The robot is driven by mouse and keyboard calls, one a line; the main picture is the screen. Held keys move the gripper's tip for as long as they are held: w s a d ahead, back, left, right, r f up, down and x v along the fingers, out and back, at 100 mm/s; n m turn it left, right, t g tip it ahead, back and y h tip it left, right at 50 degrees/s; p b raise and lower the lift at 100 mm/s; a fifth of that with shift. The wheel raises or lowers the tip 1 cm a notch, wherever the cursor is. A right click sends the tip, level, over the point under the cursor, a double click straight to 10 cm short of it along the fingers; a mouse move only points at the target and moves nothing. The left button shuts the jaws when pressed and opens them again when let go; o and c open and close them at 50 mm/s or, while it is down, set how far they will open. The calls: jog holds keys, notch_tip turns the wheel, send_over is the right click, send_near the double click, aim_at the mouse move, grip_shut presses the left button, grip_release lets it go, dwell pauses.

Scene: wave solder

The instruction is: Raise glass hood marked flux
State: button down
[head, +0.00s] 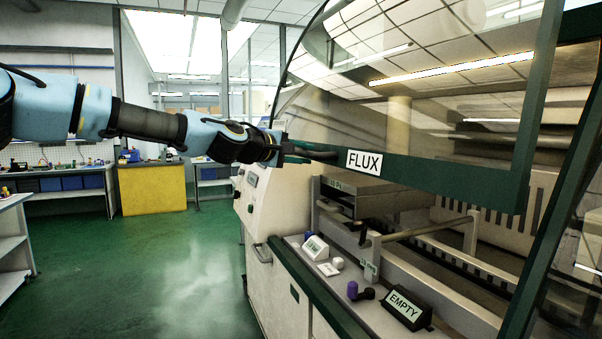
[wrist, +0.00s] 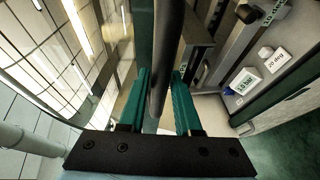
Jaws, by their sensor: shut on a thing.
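The glass hood (head: 440,172) with the white FLUX label (head: 364,162) on its dark green lower frame stands raised in the head view, with a gap between that frame and the machine body below. A dark handle (head: 318,153) sticks out at the left end of the frame. My gripper (head: 288,150) is at this handle, reaching in from the left. In the wrist view the green fingers (wrist: 162,95) lie on either side of the dark handle bar (wrist: 167,60) and are shut on it. The fingertips are small and partly hidden in the head view.
Below the hood are an EMPTY sign block (head: 404,308), a purple-topped knob (head: 352,290) and a small labelled block (head: 315,248) on the machine's front ledge. Rails run inside the machine. The green floor (head: 150,260) to the left is clear. A yellow cabinet (head: 152,188) stands behind.

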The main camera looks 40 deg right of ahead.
jog(key=shift+d+r, duration=0.1)
jog(key=shift+r, duration=1.2)
jog(key=c, duration=0.6)
grip_release()
jog(key=shift+f, duration=0.1)
jog(key=shift+w+a, duration=0.1)
jog(key=shift+a, duration=0.45)
jog(key=a+r+b, duration=0.2)
jog(key=a+b, duration=0.2)
jog(key=a, duration=0.5)
jog(key=shift+s+a, duration=0.25)
